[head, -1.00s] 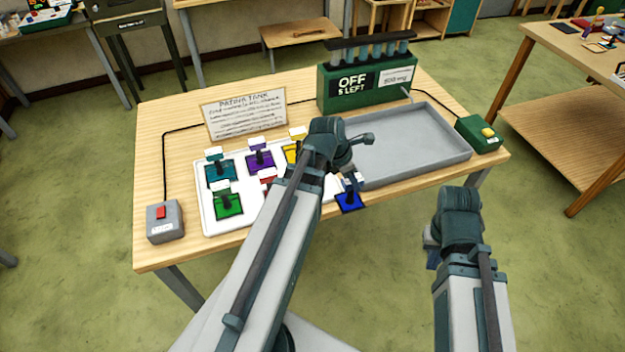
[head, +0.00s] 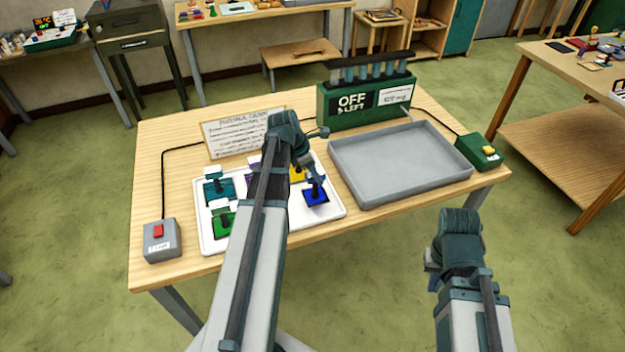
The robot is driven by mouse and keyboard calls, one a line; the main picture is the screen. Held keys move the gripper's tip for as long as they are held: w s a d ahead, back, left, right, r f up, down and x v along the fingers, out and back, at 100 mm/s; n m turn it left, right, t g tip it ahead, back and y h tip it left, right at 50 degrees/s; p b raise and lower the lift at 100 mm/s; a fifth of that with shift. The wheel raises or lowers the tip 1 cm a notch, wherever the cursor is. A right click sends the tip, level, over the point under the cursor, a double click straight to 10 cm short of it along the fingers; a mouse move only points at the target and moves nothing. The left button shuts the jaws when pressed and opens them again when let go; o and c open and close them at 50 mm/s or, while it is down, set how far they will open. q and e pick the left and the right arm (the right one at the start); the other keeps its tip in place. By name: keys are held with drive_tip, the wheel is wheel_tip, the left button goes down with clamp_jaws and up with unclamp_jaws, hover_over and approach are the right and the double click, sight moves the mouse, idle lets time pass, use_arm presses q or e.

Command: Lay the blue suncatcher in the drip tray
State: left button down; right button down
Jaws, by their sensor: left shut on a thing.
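The blue suncatcher (head: 316,197) is a small dark-framed square with a grip on top. My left gripper (head: 316,182) is shut on that grip. The suncatcher appears over the right end of the white tray (head: 334,208), left of the drip tray; I cannot tell whether it touches the white tray. The grey drip tray (head: 400,165) lies at the right of the table and looks empty. My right gripper (head: 434,268) is low in front of the table; its fingers are mostly hidden, so its opening does not show.
Teal (head: 219,190), green (head: 224,221), purple (head: 253,172) and yellow (head: 297,175) suncatchers sit on the white tray, partly behind my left arm. A green dispenser (head: 365,98) reading OFF and a sign (head: 240,132) stand behind. Switch boxes sit at left (head: 161,240) and right (head: 479,152).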

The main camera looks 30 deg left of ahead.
sight(315, 185)
use_arm(q)
drive_tip(key=shift+w+a, duration=0.15)
drive_tip(key=shift+a, duration=0.3)
wheel_tip(315, 185, down, 4)
drive_tip(key=b, duration=0.3)
drive_tip(key=shift+a+r, duration=0.15)
drive_tip(key=shift+r, duration=0.05)
drive_tip(key=shift+f+b, duration=0.1)
drive_tip(key=shift+b, duration=0.25)
drive_tip(key=shift+f, duration=0.15)
drive_tip(key=shift+c, duration=2.2)
unclamp_jaws()
drive_tip(key=shift+r, duration=0.25)
